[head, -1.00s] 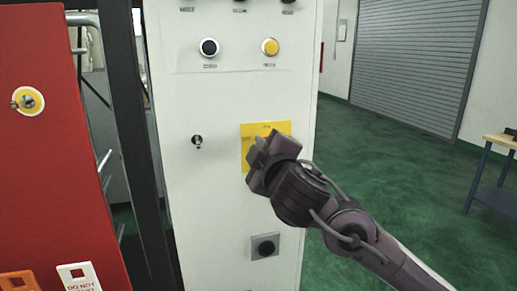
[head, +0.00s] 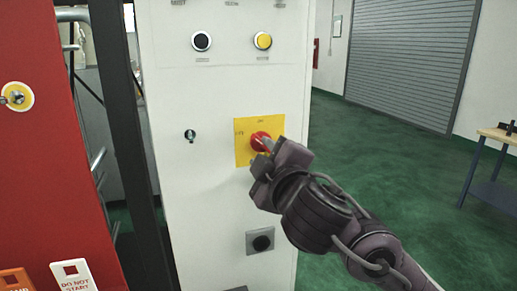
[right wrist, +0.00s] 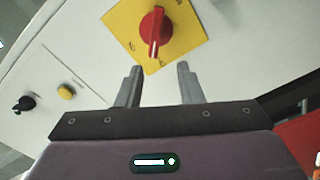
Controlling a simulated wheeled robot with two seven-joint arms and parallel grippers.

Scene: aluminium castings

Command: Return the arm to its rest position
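My right gripper (head: 266,170) is in front of the white control cabinet, just below and to the right of the red rotary switch (head: 261,141) on its yellow plate (head: 244,150). In the right wrist view the two fingers of the right gripper (right wrist: 157,85) are apart with nothing between them. The red switch (right wrist: 154,32) lies beyond the fingertips there, clear of them. My right arm reaches in from the lower right of the head view. My left gripper is not in view.
The white cabinet (head: 215,200) carries a black button (head: 201,41), a yellow button (head: 262,41), a key switch (head: 190,135) and a lower black knob (head: 262,242). A red panel (head: 50,190) stands left. A table (head: 496,140) stands far right. Green floor between is clear.

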